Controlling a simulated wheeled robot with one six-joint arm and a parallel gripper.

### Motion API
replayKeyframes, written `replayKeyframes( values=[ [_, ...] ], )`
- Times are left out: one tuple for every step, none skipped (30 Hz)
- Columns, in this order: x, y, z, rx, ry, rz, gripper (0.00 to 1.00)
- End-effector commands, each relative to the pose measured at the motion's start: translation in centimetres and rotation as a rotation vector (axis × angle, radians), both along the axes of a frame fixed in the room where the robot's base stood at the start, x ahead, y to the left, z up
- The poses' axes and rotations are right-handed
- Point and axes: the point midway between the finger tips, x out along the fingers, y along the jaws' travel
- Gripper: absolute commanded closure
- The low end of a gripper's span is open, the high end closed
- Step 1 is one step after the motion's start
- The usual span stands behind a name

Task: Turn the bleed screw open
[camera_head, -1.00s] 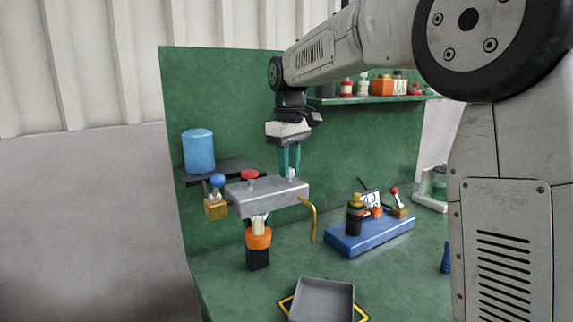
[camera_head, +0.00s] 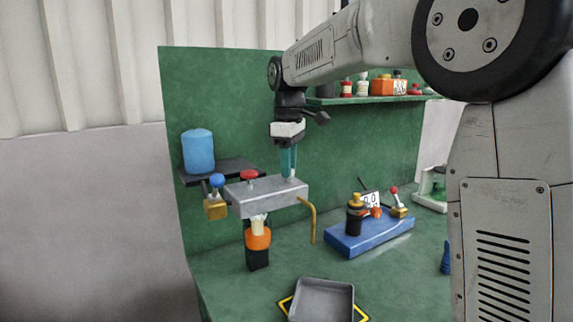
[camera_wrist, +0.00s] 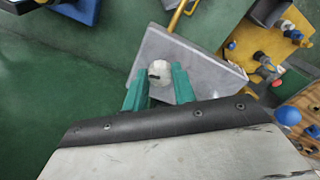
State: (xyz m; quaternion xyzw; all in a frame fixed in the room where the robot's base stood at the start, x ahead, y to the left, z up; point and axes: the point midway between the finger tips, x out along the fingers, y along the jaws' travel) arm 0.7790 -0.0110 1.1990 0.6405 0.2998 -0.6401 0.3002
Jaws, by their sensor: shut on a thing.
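The bleed screw is a small pale round head with a dark slot, seen in the wrist view (camera_wrist: 160,72) on top of a grey metal block (camera_wrist: 205,75). The block also shows in the head view (camera_head: 265,195), raised above the bench, with a red knob (camera_head: 249,175) on its top. My gripper (camera_head: 288,176) points straight down over the block's right end. Its two teal fingers (camera_wrist: 160,82) are closed on either side of the screw head. In the head view the fingers hide most of the screw.
A brass fitting with a blue knob (camera_head: 217,181) sits left of the block, and a bent yellow tube (camera_head: 311,220) hangs at its right. A blue-based fixture (camera_head: 370,238) stands to the right. A grey tray (camera_head: 322,300) lies in front. A shelf (camera_head: 370,100) runs behind.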

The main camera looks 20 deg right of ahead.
Motion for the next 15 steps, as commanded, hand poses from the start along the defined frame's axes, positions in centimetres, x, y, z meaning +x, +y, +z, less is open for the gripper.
replayKeyframes(
  values=[
    [0.08, 0.25, 0.12, 0.005, -0.005, 0.002, 0.96],
    [0.07, 0.25, 0.12, 0.005, -0.004, 0.002, 0.96],
    [0.07, 0.25, 0.11, 0.005, -0.004, 0.002, 0.96],
    [0.07, 0.25, 0.11, 0.005, -0.004, 0.002, 0.96],
    [0.06, 0.26, 0.11, 0.005, -0.004, 0.002, 0.68],
    [0.05, 0.25, 0.1, 0.005, -0.004, 0.002, 0.57],
    [0.04, 0.22, 0.09, 0.005, -0.004, 0.001, 0.52],
    [0.04, 0.17, 0.08, 0.004, -0.003, 0.001, 0.52],
    [0.03, 0.09, 0.07, 0.004, -0.002, 0.0, 0.52],
    [0.03, 0.03, 0.06, 0.004, -0.002, -0.001, 0.52],
    [0.02, -0.02, 0.05, 0.004, -0.002, -0.002, 0.52],
    [0.01, -0.06, 0.04, 0.003, -0.001, -0.002, 0.52],
    [0.02, -0.09, 0.04, 0.003, -0.001, -0.003, 0.52],
    [0.0, -0.11, 0.04, 0.003, -0.001, -0.003, 0.52],
    [0.01, -0.11, 0.09, 0.002, -0.001, -0.003, 0.52]
  ],
)
